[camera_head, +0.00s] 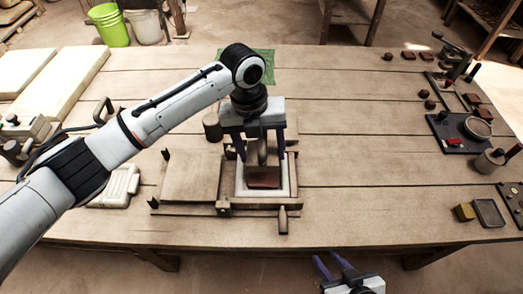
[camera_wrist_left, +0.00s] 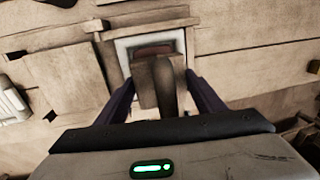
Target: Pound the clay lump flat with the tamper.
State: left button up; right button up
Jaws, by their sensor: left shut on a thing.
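My left gripper (camera_head: 257,157) comes down over the press and is shut on the tamper (camera_head: 263,151). In the left wrist view the tamper (camera_wrist_left: 158,82) shows between the two fingers, its wooden body pointing at the press. The reddish-brown clay lump (camera_head: 264,178) lies in the pale square mould (camera_head: 243,190). In the wrist view the clay (camera_wrist_left: 152,51) is partly hidden behind the tamper. I cannot tell whether the tamper touches the clay. My right gripper (camera_head: 331,265) is at the bottom edge, in front of the table, its fingers apart and empty.
The wooden press frame (camera_head: 262,208) has a board (camera_head: 191,177) at its left and a handle (camera_head: 283,219) in front. A cylinder (camera_head: 212,127) stands behind it. Pale slabs (camera_head: 65,80) lie at the left. Tools and small blocks crowd the right end. The table (camera_head: 355,150) right of the press is clear.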

pick_arm(q)
jog(key=shift+d+r, duration=0.15)
jog(key=shift+d, duration=0.3)
notch_tip(320, 180, down, 7)
jog(key=b, duration=0.3)
jog(key=shift+r+b, duration=0.15)
jog(key=shift+b, duration=0.25)
jog(key=shift+s+r+p, duration=0.1)
jog(key=shift+r+p, duration=0.4)
jog(key=shift+r, duration=0.1)
notch_tip(320, 180, up, 5)
jog(key=p, duration=0.3)
jog(key=shift+r, duration=0.2)
jog(key=shift+f, duration=0.1)
